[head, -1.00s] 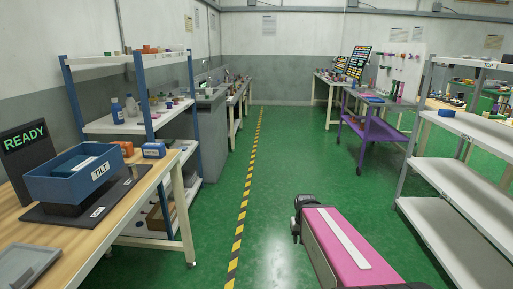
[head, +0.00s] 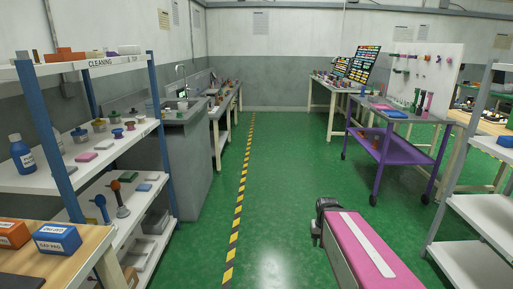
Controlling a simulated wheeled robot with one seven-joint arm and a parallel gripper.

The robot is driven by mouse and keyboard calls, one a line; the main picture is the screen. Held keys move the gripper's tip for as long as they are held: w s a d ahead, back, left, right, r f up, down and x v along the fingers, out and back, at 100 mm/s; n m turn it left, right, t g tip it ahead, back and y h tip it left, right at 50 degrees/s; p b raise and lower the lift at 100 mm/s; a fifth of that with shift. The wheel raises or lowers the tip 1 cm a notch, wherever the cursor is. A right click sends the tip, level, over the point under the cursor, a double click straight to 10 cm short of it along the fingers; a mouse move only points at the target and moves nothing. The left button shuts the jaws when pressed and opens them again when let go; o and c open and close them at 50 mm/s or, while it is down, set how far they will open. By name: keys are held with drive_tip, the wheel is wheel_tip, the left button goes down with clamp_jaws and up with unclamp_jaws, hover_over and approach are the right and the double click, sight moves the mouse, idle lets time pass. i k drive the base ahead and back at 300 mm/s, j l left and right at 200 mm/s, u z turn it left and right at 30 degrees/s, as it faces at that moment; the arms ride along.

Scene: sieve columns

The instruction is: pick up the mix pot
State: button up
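I cannot make out which thing is the mix pot. Several small round pot-like items stand on the middle shelf of the left rack (head: 90,174). They include a blue-topped one (head: 80,135) and a pale one (head: 99,126), all too small to tell apart. Other small items on the benches are too far off to name. My arm, pink with a white strip, lies at the lower right. My gripper is not recognisable in this view, so its fingers cannot be seen.
A workbench (head: 62,262) with an orange box (head: 13,233) and a blue box (head: 57,238) is at lower left. A purple cart (head: 390,146) and white shelves (head: 480,215) stand right. The green aisle (head: 280,150) with a striped line is clear ahead.

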sight(183, 107)
drive_tip(key=i+u, duration=0.15)
drive_tip(key=i, duration=0.45)
drive_tip(key=i+l+u, duration=0.15)
drive_tip(key=i, duration=0.45)
drive_tip(key=i+l+u, duration=0.1)
drive_tip(key=i+l, duration=0.15)
drive_tip(key=i, duration=0.35)
